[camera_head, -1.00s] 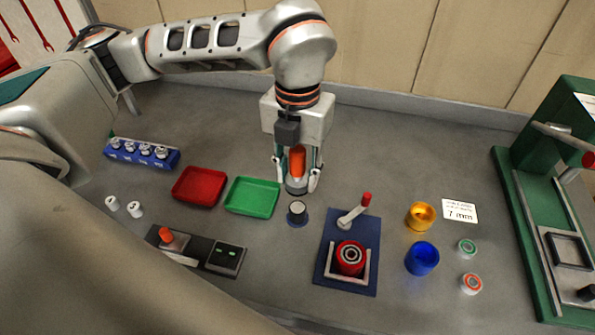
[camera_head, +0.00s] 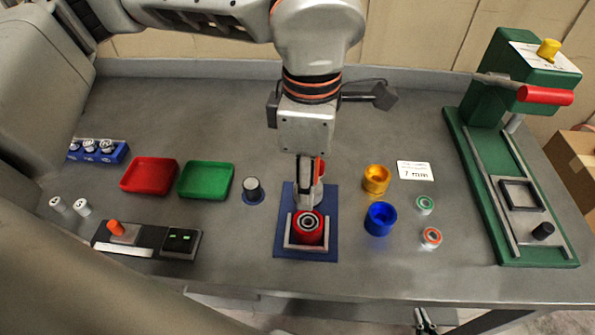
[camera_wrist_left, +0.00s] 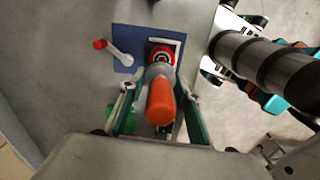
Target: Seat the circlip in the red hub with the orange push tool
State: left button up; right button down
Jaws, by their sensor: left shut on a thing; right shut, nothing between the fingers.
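The red hub (camera_head: 308,227) sits in a metal bracket on a blue base plate (camera_head: 283,247), its top showing dark and light rings. I cannot pick out the circlip. My left gripper (camera_head: 307,196) is just behind and above the hub. In the left wrist view it (camera_wrist_left: 157,97) is shut on the push tool (camera_wrist_left: 159,102), which has an orange handle and a grey lower end. The grey end points toward the hub (camera_wrist_left: 161,57); I cannot tell whether they touch. My right gripper (camera_head: 426,322) is shut and empty, in front of the bench's front edge.
A red-knobbed lever (camera_wrist_left: 118,54) stands on the blue plate beside the hub. A yellow cup (camera_head: 376,179) and blue cup (camera_head: 381,218) stand to the right. A green press (camera_head: 515,150) is farther right. Red (camera_head: 149,175) and green (camera_head: 206,180) trays lie left.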

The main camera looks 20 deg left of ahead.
pick_arm(q)
jog(key=shift+s+d+f+m, duration=0.1)
jog(key=shift+s+d+m, duration=0.15)
jog(key=shift+m, duration=0.25)
jog(key=shift+w+f+b, duration=0.1)
jog(key=shift+f+b, duration=1.1)
jog(key=shift+f, duration=1.75)
jog(key=shift+f+b, duration=0.65)
jog(key=shift+b, duration=0.05)
dwell(0.8)
jog(key=shift+r+p, duration=1.6)
jog(key=shift+r, duration=2.05)
